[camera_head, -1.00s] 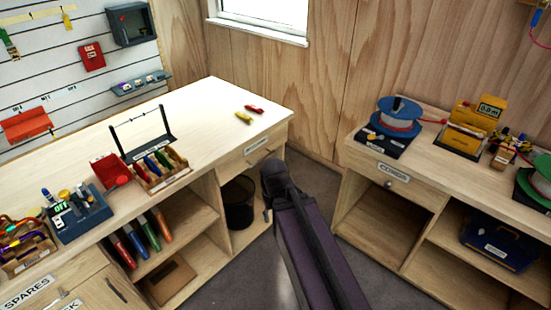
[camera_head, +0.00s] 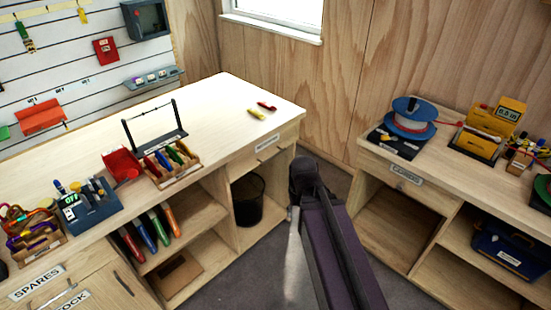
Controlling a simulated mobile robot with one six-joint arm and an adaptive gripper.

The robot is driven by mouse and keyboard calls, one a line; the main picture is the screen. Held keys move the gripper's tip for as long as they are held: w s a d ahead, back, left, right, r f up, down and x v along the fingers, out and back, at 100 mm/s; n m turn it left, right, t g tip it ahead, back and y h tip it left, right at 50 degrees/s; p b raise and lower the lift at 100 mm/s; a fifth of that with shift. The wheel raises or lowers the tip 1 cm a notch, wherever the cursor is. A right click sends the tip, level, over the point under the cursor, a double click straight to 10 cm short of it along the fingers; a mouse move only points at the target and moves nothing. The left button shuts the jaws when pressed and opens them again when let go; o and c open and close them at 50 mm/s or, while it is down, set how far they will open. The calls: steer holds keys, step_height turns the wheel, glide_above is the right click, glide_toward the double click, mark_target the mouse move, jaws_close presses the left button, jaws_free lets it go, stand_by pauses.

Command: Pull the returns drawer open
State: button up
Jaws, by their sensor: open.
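A shallow drawer (camera_head: 247,164) sits under the right end of the left bench. It has a small label and a bar handle (camera_head: 267,143), and it looks shut, flush with the bench front. The label is too small to read, so I cannot confirm it is the returns drawer. My dark arm rises from the bottom of the view to a joint just right of this drawer. A pale, blurred part of my arm hangs down beside it. I cannot make out my gripper or its fingertips here.
A dark wire bin (camera_head: 248,200) stands in the open bay below the drawer. The right bench (camera_head: 470,185) has its own labelled drawer and a cable reel (camera_head: 408,125) on top. Grey floor (camera_head: 245,280) lies between the benches. Yellow and red items lie on the left benchtop.

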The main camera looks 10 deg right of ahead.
steer(key=w+a+f+m+t+y+b, duration=0.1)
steer(key=w+a+f+t+y+b, duration=0.15)
steer(key=w+f+b, duration=0.3)
steer(key=m+t+b, duration=1.3)
steer(key=b, duration=0.9)
glide_toward(273, 157)
steer(key=s+d, duration=0.2)
steer(key=s, duration=0.1)
steer(key=shift+w+a+r+y, duration=0.15)
steer(key=shift+r+y, duration=0.05)
steer(key=shift+y, duration=0.25)
steer(key=b+x, duration=0.2)
steer(key=x, duration=1.2)
steer(key=shift+f, duration=0.15)
